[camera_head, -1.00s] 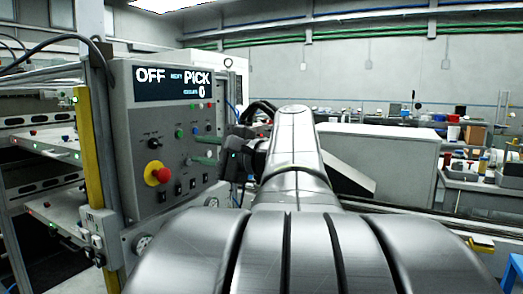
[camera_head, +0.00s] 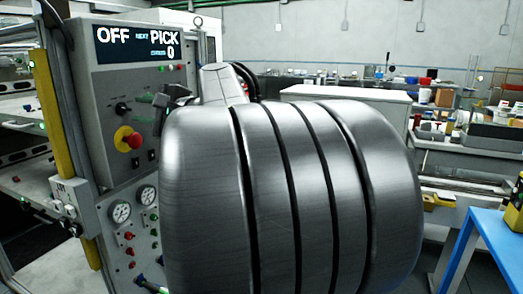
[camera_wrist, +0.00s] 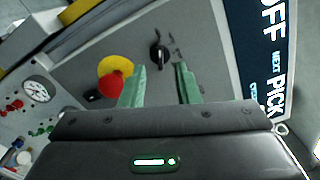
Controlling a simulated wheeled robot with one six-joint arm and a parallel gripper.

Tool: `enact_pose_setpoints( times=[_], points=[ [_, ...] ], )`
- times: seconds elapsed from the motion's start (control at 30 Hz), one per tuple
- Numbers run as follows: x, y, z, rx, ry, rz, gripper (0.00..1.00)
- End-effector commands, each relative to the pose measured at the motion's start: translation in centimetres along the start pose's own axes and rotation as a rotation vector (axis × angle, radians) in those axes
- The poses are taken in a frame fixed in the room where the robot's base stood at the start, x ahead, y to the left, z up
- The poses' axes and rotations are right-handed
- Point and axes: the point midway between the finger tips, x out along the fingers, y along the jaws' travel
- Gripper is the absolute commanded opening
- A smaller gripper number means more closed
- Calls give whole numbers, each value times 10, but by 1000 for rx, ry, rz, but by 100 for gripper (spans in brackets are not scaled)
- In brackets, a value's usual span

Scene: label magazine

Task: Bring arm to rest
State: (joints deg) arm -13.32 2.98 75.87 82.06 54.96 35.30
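My gripper (camera_wrist: 160,85) shows in the wrist view with its two green fingers apart and nothing between them. It faces the grey control panel (camera_wrist: 85,60). Beyond the fingers are a black selector knob (camera_wrist: 157,55) and a red and yellow emergency button (camera_wrist: 115,78). In the head view, the same panel (camera_head: 101,85) stands at the left, and its display reads OFF, NEXT PICK, 0. My large grey arm links fill the middle of the head view and hide part of the panel. The gripper (camera_head: 160,98) shows only partly there, near the panel face.
A yellow post (camera_head: 60,130) and racks stand left of the panel. Gauges (camera_head: 121,212) and coloured buttons sit on its lower part. A blue table (camera_head: 485,235) is at the right front. Cluttered benches (camera_head: 460,150) stand behind, and a light cabinet (camera_head: 345,95) is behind my arm.

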Motion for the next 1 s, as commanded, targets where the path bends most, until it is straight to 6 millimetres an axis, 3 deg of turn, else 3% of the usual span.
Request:
enact_pose_setpoints(
  times=[0.2, 0.4, 0.8, 1.0],
  points=[
    [33, 0, 1, 1, -3, 3, 29],
    [48, 0, 0, 0, -1, 1, 29],
    [48, 0, 0, 3, 0, 0, 29],
    [32, 0, -1, -1, 3, -2, 29]
  ],
)
